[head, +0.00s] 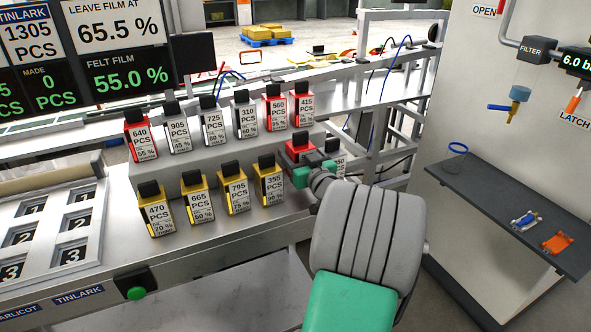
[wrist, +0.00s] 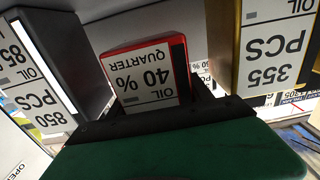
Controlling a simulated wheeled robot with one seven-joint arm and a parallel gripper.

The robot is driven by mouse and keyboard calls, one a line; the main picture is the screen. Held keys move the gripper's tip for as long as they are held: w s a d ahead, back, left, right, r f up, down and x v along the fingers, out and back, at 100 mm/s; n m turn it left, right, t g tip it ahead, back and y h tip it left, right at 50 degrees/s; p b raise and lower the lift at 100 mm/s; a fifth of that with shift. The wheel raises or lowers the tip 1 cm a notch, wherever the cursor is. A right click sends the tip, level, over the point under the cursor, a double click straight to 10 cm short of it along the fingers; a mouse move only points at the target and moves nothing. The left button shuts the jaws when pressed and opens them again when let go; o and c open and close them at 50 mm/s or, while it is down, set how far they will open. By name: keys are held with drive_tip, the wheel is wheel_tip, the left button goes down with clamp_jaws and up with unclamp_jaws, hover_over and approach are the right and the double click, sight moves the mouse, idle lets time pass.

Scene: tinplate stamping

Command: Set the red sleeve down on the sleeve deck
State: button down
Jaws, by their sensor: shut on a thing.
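A red sleeve (head: 297,154) with a dark cap is in my gripper (head: 305,170) at the right part of the front row of the sleeve deck (head: 163,172). In the wrist view the red sleeve (wrist: 152,72) has an upside-down label reading OIL 40 % QUARTER. My gripper (wrist: 160,122) is shut on it. It is between a yellow 355 PCS sleeve (head: 268,183) on its left and a grey 850 PCS sleeve (wrist: 40,80). Its cap looks slightly higher than the front row line. Its base is hidden, so I cannot tell whether it touches the deck.
Several yellow sleeves (head: 199,203) stand in the front row, and grey and red sleeves (head: 246,120) stand on the raised back row. A numbered panel (head: 60,232) is at left. A dark shelf with small tools (head: 500,200) is at right.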

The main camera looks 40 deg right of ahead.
drive_tip(key=shift+f, duration=1.85)
drive_tip(key=shift+f+b, duration=0.2)
drive_tip(key=shift+b, duration=0.25)
drive_tip(key=shift+c, duration=2.2)
unclamp_jaws()
drive_tip(key=shift+r+p, duration=0.2)
drive_tip(key=shift+p, duration=0.2)
drive_tip(key=b+v, duration=0.1)
drive_tip(key=v, duration=1)
drive_tip(key=shift+f+b, duration=0.15)
drive_tip(key=shift+b, duration=0.25)
drive_tip(key=shift+s+a, duration=0.25)
drive_tip(key=shift+s, duration=0.25)
